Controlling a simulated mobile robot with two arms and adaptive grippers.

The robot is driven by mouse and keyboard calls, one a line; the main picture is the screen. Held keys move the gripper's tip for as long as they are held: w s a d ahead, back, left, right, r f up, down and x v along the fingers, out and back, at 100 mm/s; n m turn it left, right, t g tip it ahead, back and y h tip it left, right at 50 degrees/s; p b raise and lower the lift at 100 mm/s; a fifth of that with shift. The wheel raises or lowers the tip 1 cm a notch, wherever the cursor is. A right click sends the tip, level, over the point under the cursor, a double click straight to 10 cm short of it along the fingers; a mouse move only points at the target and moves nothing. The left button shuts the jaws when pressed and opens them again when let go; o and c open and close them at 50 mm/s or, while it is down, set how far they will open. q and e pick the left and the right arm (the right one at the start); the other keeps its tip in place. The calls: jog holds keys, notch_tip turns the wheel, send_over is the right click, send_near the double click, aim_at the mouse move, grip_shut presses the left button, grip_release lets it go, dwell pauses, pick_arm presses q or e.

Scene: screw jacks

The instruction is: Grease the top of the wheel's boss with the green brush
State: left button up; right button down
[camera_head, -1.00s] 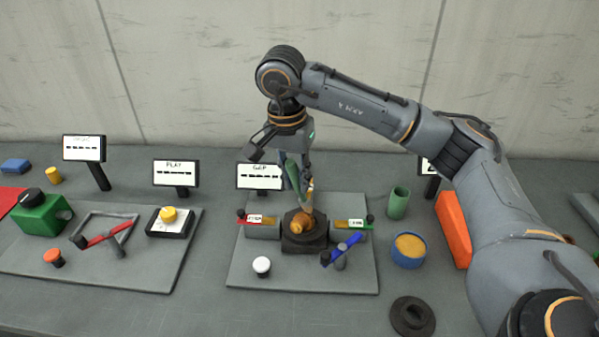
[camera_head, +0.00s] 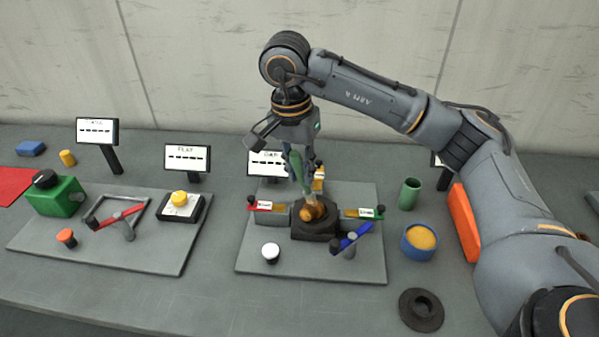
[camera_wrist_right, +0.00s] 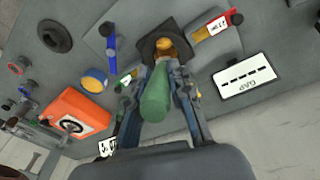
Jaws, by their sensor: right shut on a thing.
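My right gripper (camera_head: 302,172) is shut on the green brush (camera_head: 297,166). The brush is tilted, its pale bristle end pointing down at a brass-coloured rounded piece (camera_head: 311,213) on a dark square block (camera_head: 314,231). This piece looks like the wheel's boss. The bristles are at or just above it; I cannot tell whether they touch. The right wrist view shows the green handle (camera_wrist_right: 155,95) between the fingers, in line with the brass piece (camera_wrist_right: 166,46). My left gripper is not in view.
The block stands on a grey plate (camera_head: 318,267) with a blue lever (camera_head: 352,237) and white knob (camera_head: 270,252). To the right are a blue pot (camera_head: 407,250), a green cup (camera_head: 409,194), an orange box (camera_head: 463,222) and a dark ring (camera_head: 421,326). A sign (camera_head: 258,166) stands behind.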

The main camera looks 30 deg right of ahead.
jog(key=shift+w+d, duration=0.6)
jog(key=shift+d, duration=0.25)
jog(key=shift+w+d, duration=0.6)
jog(key=shift+d, duration=0.25)
jog(key=shift+s+a+f+b, duration=0.1)
jog(key=shift+s+a+b, duration=0.3)
jog(key=shift+s+a, duration=0.85)
jog(key=shift+a, duration=0.3)
jog(key=shift+s+a, duration=0.3)
jog(key=shift+a, duration=0.3)
jog(key=shift+r+p, duration=2.65)
jog(key=shift+r, duration=0.45)
